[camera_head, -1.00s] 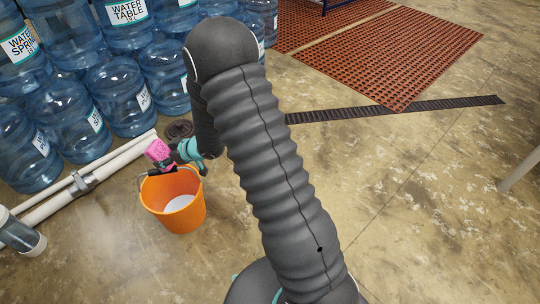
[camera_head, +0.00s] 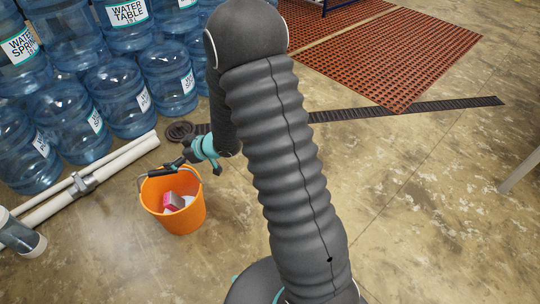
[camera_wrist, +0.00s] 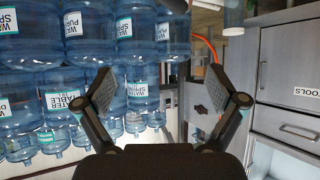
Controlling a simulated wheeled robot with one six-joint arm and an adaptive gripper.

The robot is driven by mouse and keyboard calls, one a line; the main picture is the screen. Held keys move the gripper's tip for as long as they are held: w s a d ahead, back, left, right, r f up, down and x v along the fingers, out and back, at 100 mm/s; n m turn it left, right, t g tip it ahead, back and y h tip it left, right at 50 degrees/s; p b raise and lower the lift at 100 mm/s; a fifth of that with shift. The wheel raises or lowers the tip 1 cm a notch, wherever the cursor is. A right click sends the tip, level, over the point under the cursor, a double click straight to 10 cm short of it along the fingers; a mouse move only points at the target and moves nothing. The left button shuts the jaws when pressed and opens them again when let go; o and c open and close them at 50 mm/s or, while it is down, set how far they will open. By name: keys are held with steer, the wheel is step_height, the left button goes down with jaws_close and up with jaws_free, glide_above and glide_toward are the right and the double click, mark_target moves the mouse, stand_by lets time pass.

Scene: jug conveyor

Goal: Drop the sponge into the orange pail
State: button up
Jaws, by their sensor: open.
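The orange pail (camera_head: 174,219) stands upright on the floor at the left of the head view. The pink sponge (camera_head: 174,201) lies inside it, showing a pink side and a greyish side. My gripper (camera_head: 178,166) is just above the pail's back rim, apart from the sponge. In the wrist view my gripper (camera_wrist: 166,88) has its two fingers spread wide with nothing between them. The pail and the sponge do not show in the wrist view.
Stacked blue water jugs (camera_head: 120,97) fill the back left. White pipes (camera_head: 110,165) lie on the floor between them and the pail. A black drain strip (camera_head: 400,107) and red mats (camera_head: 405,55) lie behind.

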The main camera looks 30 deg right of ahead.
steer(key=v, duration=0.5)
steer(key=shift+s+d+r, duration=0.15)
steer(key=shift+s+d, duration=0.05)
steer(key=shift+s, duration=0.05)
